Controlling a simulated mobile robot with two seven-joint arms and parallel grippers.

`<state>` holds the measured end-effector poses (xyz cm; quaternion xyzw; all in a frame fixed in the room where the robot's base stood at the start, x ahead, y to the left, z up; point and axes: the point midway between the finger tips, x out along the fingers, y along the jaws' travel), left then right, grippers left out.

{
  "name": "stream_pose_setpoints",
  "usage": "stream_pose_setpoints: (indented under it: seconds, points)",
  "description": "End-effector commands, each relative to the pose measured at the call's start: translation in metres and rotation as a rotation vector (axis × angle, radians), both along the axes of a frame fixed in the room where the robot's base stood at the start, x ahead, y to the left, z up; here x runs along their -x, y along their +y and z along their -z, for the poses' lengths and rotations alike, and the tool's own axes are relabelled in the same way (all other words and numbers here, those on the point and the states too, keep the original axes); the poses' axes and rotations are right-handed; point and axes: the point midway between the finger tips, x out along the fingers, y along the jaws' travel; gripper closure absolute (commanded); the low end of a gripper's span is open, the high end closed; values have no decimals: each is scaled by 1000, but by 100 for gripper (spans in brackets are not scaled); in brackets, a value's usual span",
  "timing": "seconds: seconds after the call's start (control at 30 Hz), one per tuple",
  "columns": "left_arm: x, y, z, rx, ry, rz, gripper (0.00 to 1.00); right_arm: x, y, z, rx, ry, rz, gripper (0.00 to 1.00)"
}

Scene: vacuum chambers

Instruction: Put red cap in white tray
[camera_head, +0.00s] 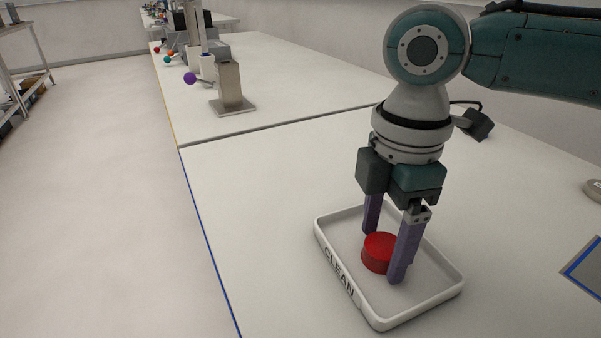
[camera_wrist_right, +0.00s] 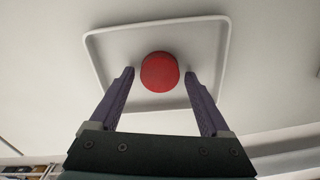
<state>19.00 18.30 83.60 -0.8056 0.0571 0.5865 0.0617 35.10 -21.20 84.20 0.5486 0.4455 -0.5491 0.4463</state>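The red cap (camera_head: 379,252) is a round red disc in the white tray (camera_head: 340,278), which has a raised rim and the word CLEAN on its near left side. My right gripper (camera_head: 384,257) points down into the tray with its purple fingers on either side of the cap. In the right wrist view the cap (camera_wrist_right: 160,72) lies just beyond the fingertips of the gripper (camera_wrist_right: 159,72), with a gap on both sides. The gripper is open. The tray (camera_wrist_right: 225,60) shows around the cap there. My left gripper is not in view.
The white table (camera_head: 270,200) is clear left of the tray. A blue-edged grey mat (camera_head: 585,268) lies at the right. Farther back stand a metal stand (camera_head: 230,88) and a purple ball (camera_head: 190,78). The table's left edge has a blue line.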

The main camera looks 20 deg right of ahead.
Motion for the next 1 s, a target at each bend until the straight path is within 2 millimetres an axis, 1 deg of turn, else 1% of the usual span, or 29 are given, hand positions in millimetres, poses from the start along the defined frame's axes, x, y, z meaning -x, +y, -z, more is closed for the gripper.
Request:
stream_pose_setpoints:
  seconds: [0.03, 0.07, 0.27, 0.37, 0.47, 0.8, 0.9, 1.0]
  points:
    - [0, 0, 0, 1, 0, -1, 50, 0, 0, 0, 0, 0, 0, 13]
    - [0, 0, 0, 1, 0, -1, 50, 0, 0, 0, 0, 0, 0, 10]
    - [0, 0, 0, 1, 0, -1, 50, 0, 0, 0, 0, 0, 0, 10]
    - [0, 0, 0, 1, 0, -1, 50, 0, 0, -4, -1, -2, -1, 10]
    - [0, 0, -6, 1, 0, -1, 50, -1, 0, -17, 0, -3, 0, 10]
    - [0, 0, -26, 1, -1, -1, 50, -1, 0, -92, -1, -3, 0, 10]
    - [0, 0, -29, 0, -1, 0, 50, -1, 0, -109, -1, -3, 0, 10]
    - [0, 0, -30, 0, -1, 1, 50, -1, 0, -118, -1, 0, 1, 10]
